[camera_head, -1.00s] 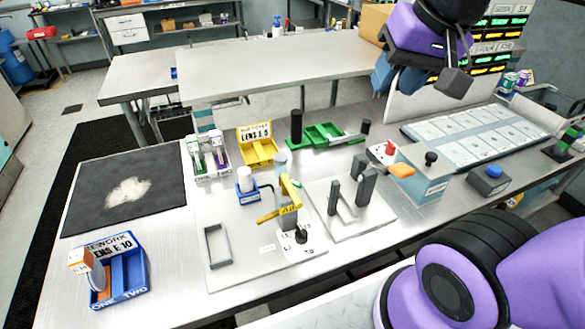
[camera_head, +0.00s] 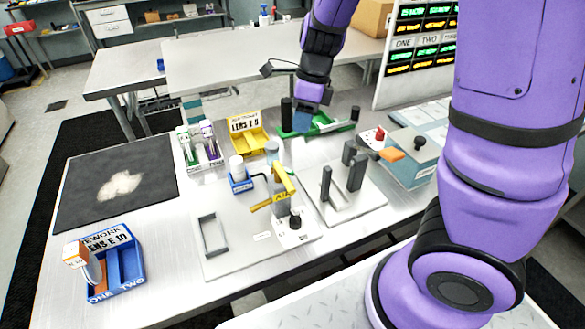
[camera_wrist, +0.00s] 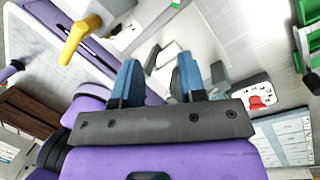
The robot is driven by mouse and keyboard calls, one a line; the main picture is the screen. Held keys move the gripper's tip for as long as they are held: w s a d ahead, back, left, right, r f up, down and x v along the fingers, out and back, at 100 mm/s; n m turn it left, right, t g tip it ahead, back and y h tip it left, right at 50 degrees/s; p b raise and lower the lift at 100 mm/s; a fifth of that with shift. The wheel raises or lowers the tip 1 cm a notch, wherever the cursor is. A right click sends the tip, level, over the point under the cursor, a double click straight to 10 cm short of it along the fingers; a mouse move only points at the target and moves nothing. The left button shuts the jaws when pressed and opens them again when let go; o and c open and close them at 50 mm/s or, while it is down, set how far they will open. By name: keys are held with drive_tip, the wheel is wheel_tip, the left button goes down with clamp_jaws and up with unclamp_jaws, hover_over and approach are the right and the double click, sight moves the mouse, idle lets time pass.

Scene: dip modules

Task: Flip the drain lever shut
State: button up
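No lever in view is labelled as the drain lever. An orange lever (camera_head: 392,154) sticks out from the left side of a blue-grey tank (camera_head: 410,170) at the right of the bench, and it looks roughly level. A yellow lever (camera_head: 272,201) is on the small press left of it; a yellow handle (camera_wrist: 75,42) shows at upper left in the wrist view. My gripper (camera_head: 309,105) hangs over the back of the bench, left of the tank and apart from both levers. In the wrist view its blue fingers (camera_wrist: 158,78) are spread with nothing between them.
A red-knobbed white box (camera_head: 374,137) stands beside the tank. Grey upright posts (camera_head: 340,180) stand on a plate between press and tank. A green tray (camera_head: 325,124), a yellow bin (camera_head: 247,138) and a tube rack (camera_head: 200,150) line the back. A blue bin (camera_head: 118,265) is front left.

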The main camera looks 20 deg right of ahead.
sight(293, 173)
drive_tip(key=f+m, duration=0.1)
drive_tip(key=f, duration=0.4)
drive_tip(key=a+f+m, duration=0.1)
drive_tip(key=f+m, duration=0.1)
drive_tip(key=f, duration=0.3)
drive_tip(key=w+f+m+h, duration=0.1)
drive_tip(key=f+m, duration=0.1)
drive_tip(key=f, duration=0.3)
drive_tip(key=shift+w+a+f, duration=0.1)
drive_tip(key=shift+a+f, duration=0.2)
drive_tip(key=shift+a, duration=0.1)
drive_tip(key=shift+c, duration=0.5)
clamp_jaws()
